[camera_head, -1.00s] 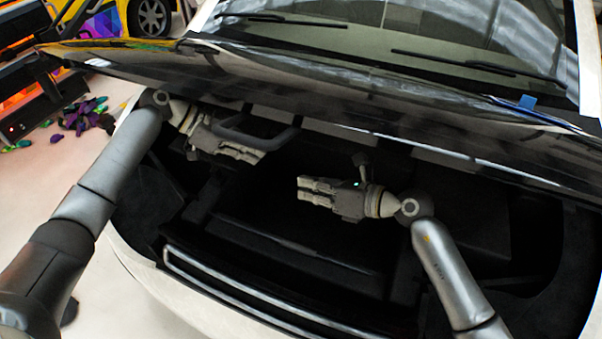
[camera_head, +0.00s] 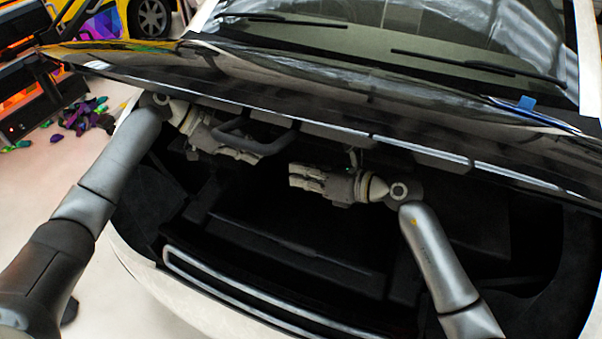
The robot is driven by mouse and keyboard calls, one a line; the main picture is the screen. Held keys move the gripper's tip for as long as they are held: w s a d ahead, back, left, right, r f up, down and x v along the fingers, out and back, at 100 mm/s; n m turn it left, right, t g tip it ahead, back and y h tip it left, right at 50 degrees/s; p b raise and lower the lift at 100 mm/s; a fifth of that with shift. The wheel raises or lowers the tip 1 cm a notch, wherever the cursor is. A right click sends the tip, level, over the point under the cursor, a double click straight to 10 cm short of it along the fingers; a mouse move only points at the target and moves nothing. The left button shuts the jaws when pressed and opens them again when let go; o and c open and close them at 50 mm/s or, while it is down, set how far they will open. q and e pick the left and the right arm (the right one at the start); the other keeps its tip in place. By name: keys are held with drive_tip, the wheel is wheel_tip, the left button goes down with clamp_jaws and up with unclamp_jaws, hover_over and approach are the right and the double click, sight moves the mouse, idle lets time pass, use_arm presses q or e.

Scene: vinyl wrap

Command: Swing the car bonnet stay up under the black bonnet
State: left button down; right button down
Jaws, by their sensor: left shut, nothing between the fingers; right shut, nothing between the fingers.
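The black bonnet (camera_head: 330,92) is partly raised and spans the picture above the open engine bay. My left gripper (camera_head: 259,158) is shut and empty under the bonnet's left half, beside a dark bent bar (camera_head: 238,140). I cannot tell whether it touches this bar, or whether the bar is the bonnet stay. My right gripper (camera_head: 291,178) is shut and empty near the middle of the bay, below the bonnet's front edge, its fingers pointing left. A clearly separate stay rod cannot be made out in the dark bay.
The dark engine bay (camera_head: 290,240) has open room below both grippers. The white front of the car (camera_head: 130,255) curves around it. The windscreen (camera_head: 400,45) lies behind the bonnet. Colourful scraps (camera_head: 85,118) lie on the pale floor at left.

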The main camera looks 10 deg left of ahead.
idle(0.8)
use_arm(q)
drive_tip(key=c, duration=1.3)
unclamp_jaws()
drive_tip(key=shift+a+r, duration=0.1)
